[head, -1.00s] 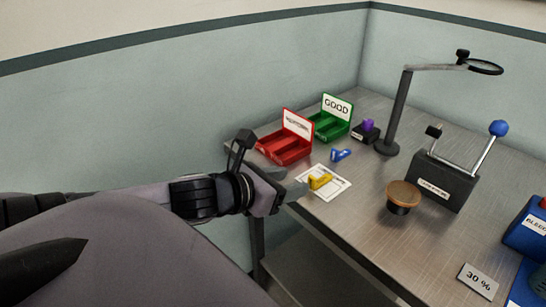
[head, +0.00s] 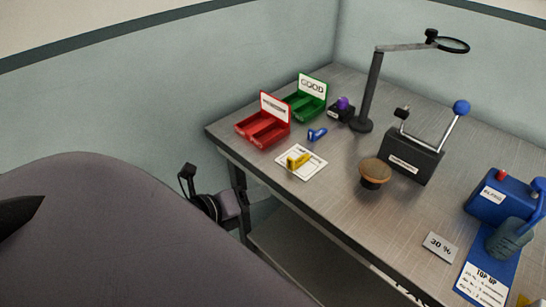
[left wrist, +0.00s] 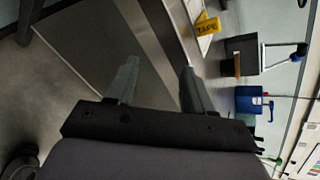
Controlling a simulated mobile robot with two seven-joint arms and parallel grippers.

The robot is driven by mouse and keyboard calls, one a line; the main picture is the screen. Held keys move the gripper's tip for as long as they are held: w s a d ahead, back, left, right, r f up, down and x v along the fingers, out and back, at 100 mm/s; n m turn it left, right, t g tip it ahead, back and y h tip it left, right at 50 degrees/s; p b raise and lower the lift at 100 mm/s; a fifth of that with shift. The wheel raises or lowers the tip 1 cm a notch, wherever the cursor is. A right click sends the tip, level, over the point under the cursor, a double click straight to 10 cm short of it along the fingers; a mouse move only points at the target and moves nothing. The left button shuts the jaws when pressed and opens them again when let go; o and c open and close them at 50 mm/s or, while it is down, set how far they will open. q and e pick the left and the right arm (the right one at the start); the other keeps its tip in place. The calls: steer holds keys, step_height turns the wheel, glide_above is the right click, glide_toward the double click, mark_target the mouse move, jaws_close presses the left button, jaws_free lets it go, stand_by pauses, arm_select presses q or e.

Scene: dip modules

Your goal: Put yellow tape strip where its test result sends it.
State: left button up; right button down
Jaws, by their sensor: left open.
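The yellow tape strip (head: 298,160) lies on a white printed card (head: 313,172) near the table's front-left edge. In the left wrist view the yellow piece (left wrist: 207,27), lettered TAPE, shows at the top. A red bin (head: 262,128) with a white label too small to read stands behind the card. A green bin (head: 304,104) labelled GOOD is beside it. My left gripper (head: 236,212) is off the table's front edge, apart from the strip. In the left wrist view its two fingers (left wrist: 158,82) are spread and empty. My right gripper is not in view.
A blue piece (head: 317,134), a purple-topped block (head: 341,110), a magnifier stand (head: 368,95), a round wooden-topped stamp (head: 374,172) and a black lever box (head: 412,160) stand on the table (head: 345,215). A 30 % plate (head: 440,247) and blue box (head: 500,200) are at right.

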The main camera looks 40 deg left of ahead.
arm_select(q)
steer(key=s+d+f+n+g, duration=0.1)
steer(key=d+f+n, duration=0.5)
steer(key=n, duration=0.6)
steer(key=s+d+f+n+g+h, duration=0.1)
steer(key=s+d+f+n, duration=0.3)
steer(key=f+n, duration=0.5)
steer(key=d+n, duration=0.1)
steer(key=n, duration=0.2)
steer(key=shift+s+d+f+h, duration=0.2)
steer(key=shift+d+f+h, duration=0.05)
steer(key=shift+d+h, duration=0.1)
